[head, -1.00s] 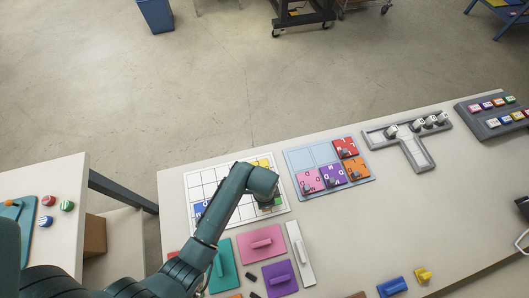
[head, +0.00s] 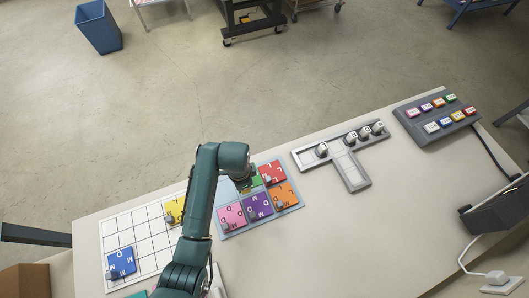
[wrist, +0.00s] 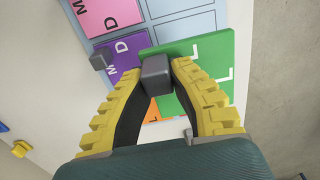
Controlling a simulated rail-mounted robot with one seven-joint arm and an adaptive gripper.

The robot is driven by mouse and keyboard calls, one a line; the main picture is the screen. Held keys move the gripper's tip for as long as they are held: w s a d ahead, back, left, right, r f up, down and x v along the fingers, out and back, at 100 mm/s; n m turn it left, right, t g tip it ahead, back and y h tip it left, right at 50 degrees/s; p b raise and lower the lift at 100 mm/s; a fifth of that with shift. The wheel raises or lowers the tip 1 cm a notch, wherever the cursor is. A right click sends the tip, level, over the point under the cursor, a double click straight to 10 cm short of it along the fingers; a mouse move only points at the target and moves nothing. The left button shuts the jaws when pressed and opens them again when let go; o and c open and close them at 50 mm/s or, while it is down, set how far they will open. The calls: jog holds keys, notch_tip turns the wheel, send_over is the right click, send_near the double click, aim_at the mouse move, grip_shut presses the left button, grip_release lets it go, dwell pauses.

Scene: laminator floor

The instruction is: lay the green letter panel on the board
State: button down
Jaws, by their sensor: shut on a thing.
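My gripper (wrist: 158,72) is shut on the grey knob (wrist: 154,78) of the green letter panel (wrist: 210,66), which bears white L letters. In the head view a sliver of the green panel (head: 256,182) shows past my arm. It is over the pale blue board (head: 240,228), at its upper part. Pink (head: 231,214), purple (head: 258,205), orange (head: 284,194) and red (head: 272,172) panels lie on that board. In the wrist view the green panel overlaps part of the orange panel (wrist: 151,109); whether it touches anything below is unclear.
A white grid board (head: 145,238) on the left holds a yellow panel (head: 173,208) and a blue panel (head: 121,262). A grey T-shaped tray (head: 350,172) with white pieces stands right of the blue board. Empty board cells (wrist: 186,25) show beside the green panel.

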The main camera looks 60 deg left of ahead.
jog(key=shift+w+a+r, duration=0.25)
jog(key=shift+w+a, duration=0.3)
jog(key=shift+w, duration=0.1)
jog(key=f, duration=0.3)
jog(key=f+b, duration=0.1)
jog(key=f, duration=0.2)
jog(key=f+b, duration=0.1)
jog(key=f, duration=0.2)
jog(key=shift+s+a+f, duration=0.1)
jog(key=shift+s+f, duration=0.25)
jog(key=shift+f, duration=0.05)
jog(key=shift+f, duration=0.1)
jog(key=c, duration=1.1)
grip_release()
notch_tip(320, 180, up, 12)
jog(key=shift+r+p, duration=0.1)
jog(key=shift+p, duration=0.95)
